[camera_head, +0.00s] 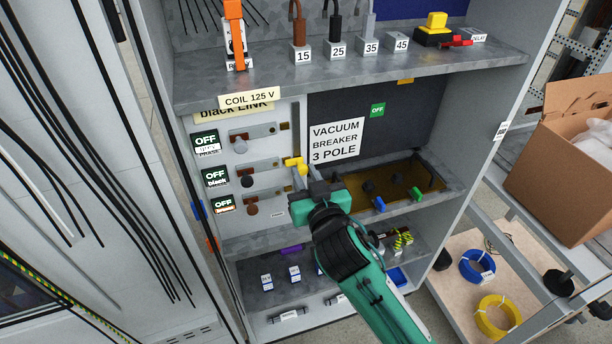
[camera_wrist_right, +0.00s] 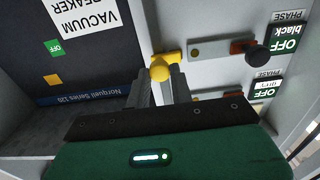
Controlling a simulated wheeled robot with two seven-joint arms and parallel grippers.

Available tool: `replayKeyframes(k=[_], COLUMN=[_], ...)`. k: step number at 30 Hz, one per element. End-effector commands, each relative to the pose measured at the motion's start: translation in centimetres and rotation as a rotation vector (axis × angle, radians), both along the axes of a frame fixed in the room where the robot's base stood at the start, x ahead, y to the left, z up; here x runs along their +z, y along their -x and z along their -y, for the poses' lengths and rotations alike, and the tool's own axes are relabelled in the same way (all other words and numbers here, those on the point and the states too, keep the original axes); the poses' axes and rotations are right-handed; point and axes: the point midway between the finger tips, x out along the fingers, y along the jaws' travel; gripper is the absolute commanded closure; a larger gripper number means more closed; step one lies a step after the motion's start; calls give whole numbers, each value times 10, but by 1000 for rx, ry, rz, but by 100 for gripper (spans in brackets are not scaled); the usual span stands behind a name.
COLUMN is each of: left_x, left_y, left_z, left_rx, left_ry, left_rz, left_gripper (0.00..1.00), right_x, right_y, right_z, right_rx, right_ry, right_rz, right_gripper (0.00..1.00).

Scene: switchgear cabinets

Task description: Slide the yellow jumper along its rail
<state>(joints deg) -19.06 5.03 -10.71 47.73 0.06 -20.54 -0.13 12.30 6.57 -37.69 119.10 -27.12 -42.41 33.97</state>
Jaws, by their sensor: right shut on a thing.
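The yellow jumper (camera_head: 293,161) is a small T-shaped piece at the right end of the middle metal rail (camera_head: 266,167) on the white panel in the cabinet. In the right wrist view the jumper (camera_wrist_right: 161,66) is at the tips of the fingers, with its round knob between them. My right gripper (camera_head: 304,172) is shut on the jumper; it also shows in the right wrist view (camera_wrist_right: 162,82). The fingers hide part of the jumper and of the panel behind. My left gripper is not in view.
A grey-knobbed rail (camera_head: 256,133) lies above and a brown-knobbed one (camera_head: 265,196) below. A black knob (camera_head: 247,181) sits on the middle rail. The shelf (camera_head: 350,66) overhangs the panel. A "VACUUM BREAKER 3 POLE" sign (camera_head: 336,141) is to the right.

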Motion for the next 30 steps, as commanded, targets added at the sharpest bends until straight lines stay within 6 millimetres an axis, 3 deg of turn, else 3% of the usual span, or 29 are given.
replayKeyframes(k=[11, 12, 15, 25, 30], left_x=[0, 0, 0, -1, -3], left_y=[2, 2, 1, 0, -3], left_z=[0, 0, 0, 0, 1], left_rx=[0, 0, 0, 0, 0], left_ry=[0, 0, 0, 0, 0], left_rz=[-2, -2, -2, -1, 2], left_gripper=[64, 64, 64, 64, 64], right_x=[1, 0, 0, 0, -2], right_y=[0, 0, 0, 3, 22], right_z=[0, 0, 0, 1, 7], right_rx=[0, 0, 0, 0, 0], right_ry=[0, 0, 0, -1, -2], right_rz=[0, 0, 0, -1, -3], right_gripper=[100, 72, 55, 55, 55])
